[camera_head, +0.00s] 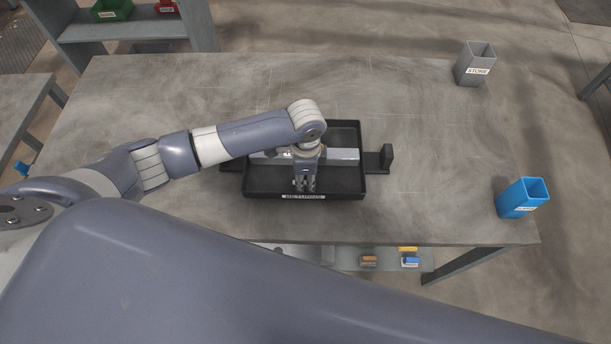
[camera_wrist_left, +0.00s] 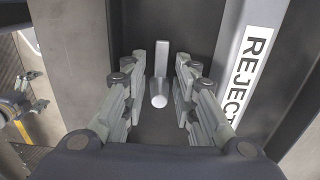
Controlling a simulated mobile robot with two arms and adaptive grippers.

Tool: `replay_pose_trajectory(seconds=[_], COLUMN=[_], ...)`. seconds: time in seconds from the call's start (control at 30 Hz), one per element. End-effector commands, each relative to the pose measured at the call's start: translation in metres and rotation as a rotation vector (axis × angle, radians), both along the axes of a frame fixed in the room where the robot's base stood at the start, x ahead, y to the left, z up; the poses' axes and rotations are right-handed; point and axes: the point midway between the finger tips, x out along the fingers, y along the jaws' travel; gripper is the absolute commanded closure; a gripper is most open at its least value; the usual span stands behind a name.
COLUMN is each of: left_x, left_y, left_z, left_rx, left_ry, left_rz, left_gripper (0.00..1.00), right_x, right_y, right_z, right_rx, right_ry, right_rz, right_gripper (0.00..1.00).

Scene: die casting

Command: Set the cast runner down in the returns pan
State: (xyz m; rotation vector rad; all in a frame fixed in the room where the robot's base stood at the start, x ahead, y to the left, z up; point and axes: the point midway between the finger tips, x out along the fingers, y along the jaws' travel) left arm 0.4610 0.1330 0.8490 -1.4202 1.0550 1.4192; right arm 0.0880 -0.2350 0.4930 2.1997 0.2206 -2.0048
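The returns pan (camera_head: 258,190) is a black, shallow tray with a label on its front rim, lying on the table. My left gripper (camera_head: 305,187) points down over its front part. In the left wrist view the cast runner (camera_wrist_left: 161,62), a light grey bar with a round knob at its near end, lies on a dark surface that looks like the pan floor. The open fingers of the left gripper (camera_wrist_left: 161,75) stand on both sides of it, with a visible gap on each side. In the head view the gripper hides the runner. My right gripper is not in view.
A grey strip (camera_head: 342,154) crosses the pan; in the wrist view it reads REJECT (camera_wrist_left: 250,70). A black bracket (camera_head: 386,158) stands at the pan's right. A grey bin (camera_head: 475,65) and a blue bin (camera_head: 522,198) are at the table's right. The table (camera_head: 440,130) is otherwise largely clear.

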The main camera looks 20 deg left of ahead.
Motion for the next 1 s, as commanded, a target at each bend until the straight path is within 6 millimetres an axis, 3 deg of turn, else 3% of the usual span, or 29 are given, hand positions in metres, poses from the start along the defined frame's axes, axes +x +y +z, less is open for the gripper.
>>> replay_pose_trajectory(seconds=[0.17, 0.5, 0.7, 1.0], left_x=[0.001, 0.002, 0.001, 0.0], left_y=[0.0, -0.001, 0.0, 0.0], left_z=[0.012, 0.081, 0.112, 0.123], left_rx=[-0.002, -0.002, -0.002, 0.0], left_ry=[-0.003, -0.006, -0.002, 0.001], left_rz=[0.0, -0.001, 0.0, 0.001], left_gripper=[0.73, 0.73, 0.73, 0.73], right_x=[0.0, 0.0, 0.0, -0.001], right_y=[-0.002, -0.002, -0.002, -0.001], right_z=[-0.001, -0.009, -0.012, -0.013], right_rx=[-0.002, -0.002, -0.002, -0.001], right_ry=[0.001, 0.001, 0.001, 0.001], right_rz=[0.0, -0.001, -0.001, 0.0], right_gripper=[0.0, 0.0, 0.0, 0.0])
